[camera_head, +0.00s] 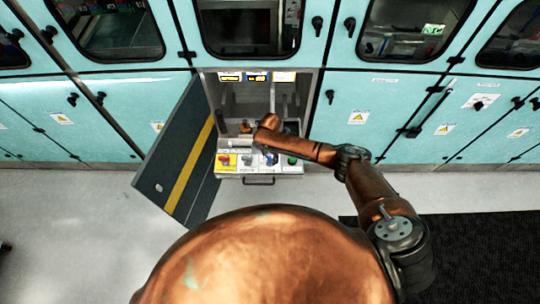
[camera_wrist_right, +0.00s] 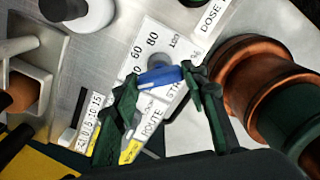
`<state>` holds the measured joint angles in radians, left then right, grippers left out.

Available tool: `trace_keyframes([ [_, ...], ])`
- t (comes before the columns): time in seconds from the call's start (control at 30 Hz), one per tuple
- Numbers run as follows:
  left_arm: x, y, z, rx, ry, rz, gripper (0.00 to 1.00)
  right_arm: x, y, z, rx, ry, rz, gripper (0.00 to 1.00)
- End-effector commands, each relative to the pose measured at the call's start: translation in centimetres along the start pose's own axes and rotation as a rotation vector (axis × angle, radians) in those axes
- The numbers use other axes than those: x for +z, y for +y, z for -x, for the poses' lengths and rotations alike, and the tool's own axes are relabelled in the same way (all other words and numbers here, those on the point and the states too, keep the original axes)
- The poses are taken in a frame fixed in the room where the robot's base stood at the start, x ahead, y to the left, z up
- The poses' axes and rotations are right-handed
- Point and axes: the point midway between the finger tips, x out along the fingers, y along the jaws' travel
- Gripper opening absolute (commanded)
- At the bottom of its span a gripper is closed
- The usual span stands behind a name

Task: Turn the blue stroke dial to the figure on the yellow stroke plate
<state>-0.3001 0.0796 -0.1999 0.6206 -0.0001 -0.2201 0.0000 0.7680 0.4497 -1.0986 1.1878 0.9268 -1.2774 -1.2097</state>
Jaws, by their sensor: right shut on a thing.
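The blue stroke dial (camera_wrist_right: 160,77) sits between the two fingers of my right gripper (camera_wrist_right: 159,80) in the right wrist view. The fingers are shut on it from both sides. The figures 60, 80 and 100 show on the white scale beyond the dial; the other figures are partly covered. Where the dial points is hard to tell. In the head view my right gripper (camera_head: 268,150) is over the panel in the open cabinet bay. Three small plates sit above the bay; the middle plate (camera_head: 257,77) has some yellow, and its figure is too small to read. My left gripper is not in view.
The panel (camera_head: 265,170) carries a red knob on yellow (camera_head: 224,159) at left and a green knob (camera_head: 292,160) at right. A dark cabinet door (camera_head: 180,150) with a yellow stripe stands open at left. A copper and green cylinder (camera_wrist_right: 255,80) is close beside the right gripper.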

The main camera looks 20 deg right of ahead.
Motion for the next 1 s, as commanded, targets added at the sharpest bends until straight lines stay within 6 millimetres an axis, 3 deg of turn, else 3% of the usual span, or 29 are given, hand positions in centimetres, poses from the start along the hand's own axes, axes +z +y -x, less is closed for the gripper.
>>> trace_keyframes([
  [1.0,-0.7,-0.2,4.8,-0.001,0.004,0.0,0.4,-0.1,0.0,0.2,-0.001,0.001,-0.966,0.16],
])
